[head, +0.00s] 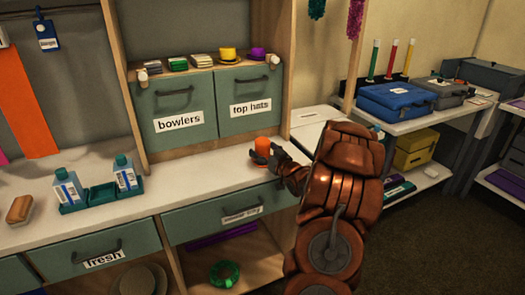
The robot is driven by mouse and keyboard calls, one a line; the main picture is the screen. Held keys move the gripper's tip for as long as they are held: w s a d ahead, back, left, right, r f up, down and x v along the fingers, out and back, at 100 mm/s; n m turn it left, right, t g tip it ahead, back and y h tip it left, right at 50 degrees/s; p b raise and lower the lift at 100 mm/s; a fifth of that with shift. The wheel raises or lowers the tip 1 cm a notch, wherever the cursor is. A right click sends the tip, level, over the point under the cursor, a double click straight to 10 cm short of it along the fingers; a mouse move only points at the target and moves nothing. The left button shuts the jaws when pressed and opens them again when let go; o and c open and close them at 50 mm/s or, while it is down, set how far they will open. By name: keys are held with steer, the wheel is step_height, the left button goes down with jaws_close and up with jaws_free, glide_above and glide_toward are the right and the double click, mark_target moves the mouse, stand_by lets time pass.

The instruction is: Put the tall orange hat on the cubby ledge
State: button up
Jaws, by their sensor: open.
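The tall orange hat (262,146) stands on the white counter, in front of the cubby's right side. My gripper (266,158) is open at the hat, its dark fingers low against it. I cannot tell whether the fingers touch the hat or only flank it, and the hat's lower part is partly hidden. The cubby ledge (160,77) is the wooden shelf above the drawers labelled "bowlers" and "top hats". A yellow hat (228,54) and a purple hat (257,54) sit on its right part.
Two bottles (68,186) stand in a teal tray (102,200) on the counter, with a brush (20,210) at left. Counter (190,190) between tray and gripper is clear. A blue case (397,100) lies on the right table.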

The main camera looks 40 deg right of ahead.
steer(key=v, duration=1.1)
steer(key=shift+b, duration=0.35)
steer(key=w+a+f+g, duration=0.1)
steer(key=g, duration=0.1)
steer(key=w+a+f+g, duration=0.1)
steer(key=a+g, duration=0.1)
steer(key=w+a+f+g, duration=0.1)
steer(key=shift+w+a+n+g+h, duration=0.25)
steer(key=shift+a+n+g+h, duration=0.05)
steer(key=shift+a+n+g, duration=0.1)
steer(key=s+a+r+g+y, duration=0.1)
steer(key=s+a+g, duration=0.6)
steer(key=s+a, duration=0.9)
steer(key=s+a+r+n+g+y, duration=0.1)
steer(key=s+a+g+y, duration=0.2)
steer(key=s+a+g, duration=0.4)
steer(key=s+a, duration=0.8)
steer(key=a, duration=0.5)
steer(key=shift+s+a+r+n+g, duration=0.2)
steer(key=shift+s+a+n+g, duration=0.1)
steer(key=shift+s+a, duration=0.05)
